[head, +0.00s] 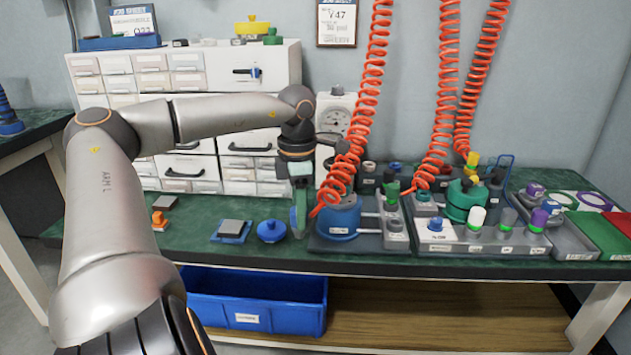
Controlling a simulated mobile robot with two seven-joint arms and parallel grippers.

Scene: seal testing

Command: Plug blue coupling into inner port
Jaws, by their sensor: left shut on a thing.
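My left gripper (299,205) reaches down at the left side of the round blue vessel (338,222) on the grey test fixture. It is shut at the lower end of the leftmost red coiled hose (352,130). The blue coupling at that hose end is mostly hidden by the fingers, and its colour is hard to make out. I cannot tell which port on the fixture is the inner one, or whether the coupling touches a port. My right gripper is not in view.
A blue lid (271,231) lies on the green bench just left of the gripper. A green vessel (462,202) and a grey rack (470,238) with several couplings stand to the right. Two more red hoses hang there. A drawer cabinet (250,70) stands behind. A blue bin (262,320) sits below.

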